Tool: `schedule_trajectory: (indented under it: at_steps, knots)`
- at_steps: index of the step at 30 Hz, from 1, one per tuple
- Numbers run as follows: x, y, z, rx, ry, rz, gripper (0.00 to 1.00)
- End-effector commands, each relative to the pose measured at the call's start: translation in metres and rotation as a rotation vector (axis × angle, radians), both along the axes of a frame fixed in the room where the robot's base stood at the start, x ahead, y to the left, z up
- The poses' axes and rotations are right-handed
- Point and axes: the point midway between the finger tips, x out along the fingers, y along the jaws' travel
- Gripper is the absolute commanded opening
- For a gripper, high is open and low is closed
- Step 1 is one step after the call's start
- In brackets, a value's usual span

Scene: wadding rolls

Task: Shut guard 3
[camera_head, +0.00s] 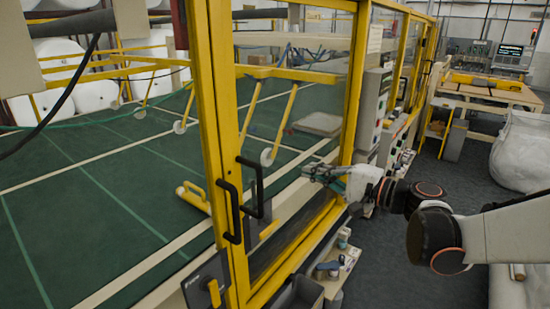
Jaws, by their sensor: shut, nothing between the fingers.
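A tall yellow-framed guard with a clear pane (290,225) stands at the centre, in front of a green bed. Two black bar handles, one nearer (229,212) and one just behind it (252,188), sit on or beside its thick left upright. I see no number on it, and I cannot tell whether it is fully closed. My gripper (312,172) is shut and empty. It shows in front of the pane, right of the handles and apart from them, pointing left.
The green bed (110,190) lies behind the guards. Control boxes (373,110) stand behind my gripper. A low shelf (342,268) with small items sits below the guard. A wrapped white bundle (522,150) is at right. Grey floor (415,180) between is largely clear.

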Motion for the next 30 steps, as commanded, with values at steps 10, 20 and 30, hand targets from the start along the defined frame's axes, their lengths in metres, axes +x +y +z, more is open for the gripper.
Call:
schedule_trajectory:
  at_steps: [10,20,30]
  knots:
    - [0.012,-0.02,0.014,-0.198,-0.249,0.058,0.0]
    - [0.039,0.02,0.01,-0.198,-0.251,0.062,0.0]
    - [0.06,0.071,0.005,-0.198,-0.25,0.06,0.0]
